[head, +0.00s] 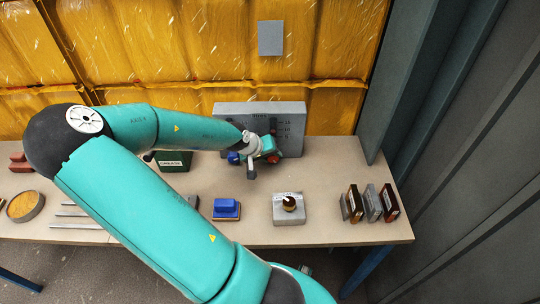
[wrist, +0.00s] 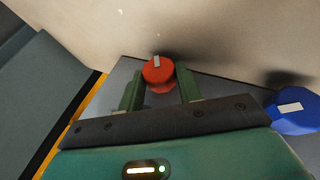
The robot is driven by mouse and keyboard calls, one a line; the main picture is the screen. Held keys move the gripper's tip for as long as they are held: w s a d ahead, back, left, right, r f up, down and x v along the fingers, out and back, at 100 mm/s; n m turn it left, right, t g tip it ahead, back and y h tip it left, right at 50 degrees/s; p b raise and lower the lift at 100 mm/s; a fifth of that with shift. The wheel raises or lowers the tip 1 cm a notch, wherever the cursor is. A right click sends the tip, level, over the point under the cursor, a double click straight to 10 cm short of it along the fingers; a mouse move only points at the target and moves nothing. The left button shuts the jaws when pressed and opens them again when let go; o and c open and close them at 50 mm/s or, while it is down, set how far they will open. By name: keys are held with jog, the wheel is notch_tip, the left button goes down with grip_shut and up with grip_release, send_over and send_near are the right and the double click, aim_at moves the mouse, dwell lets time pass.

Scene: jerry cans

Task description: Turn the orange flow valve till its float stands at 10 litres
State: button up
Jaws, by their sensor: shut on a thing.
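The orange-red flow valve (wrist: 158,69) is a round knob with a pale pointer mark, seen at the top centre of the wrist view. My gripper (wrist: 159,86) is shut on it, one finger on each side. In the head view my gripper (head: 268,157) is at the front of the grey upright panel (head: 231,109), and the valve is largely hidden there. A blue knob (wrist: 296,112) with a pale mark is to the right in the wrist view. The panel's scales are partly hidden and too small to read, so I cannot tell the float's level.
The panel stands at the back of a beige workbench (head: 335,170). A green box (head: 174,161) stands left of the panel. Nearer the front are a blue block (head: 226,208), a grey block with a dark round knob (head: 289,205) and several upright slabs (head: 373,203). A dark wall closes the right side.

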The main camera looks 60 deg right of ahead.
jog(key=o, duration=0.7)
jog(key=v, duration=1.4)
dwell(0.4)
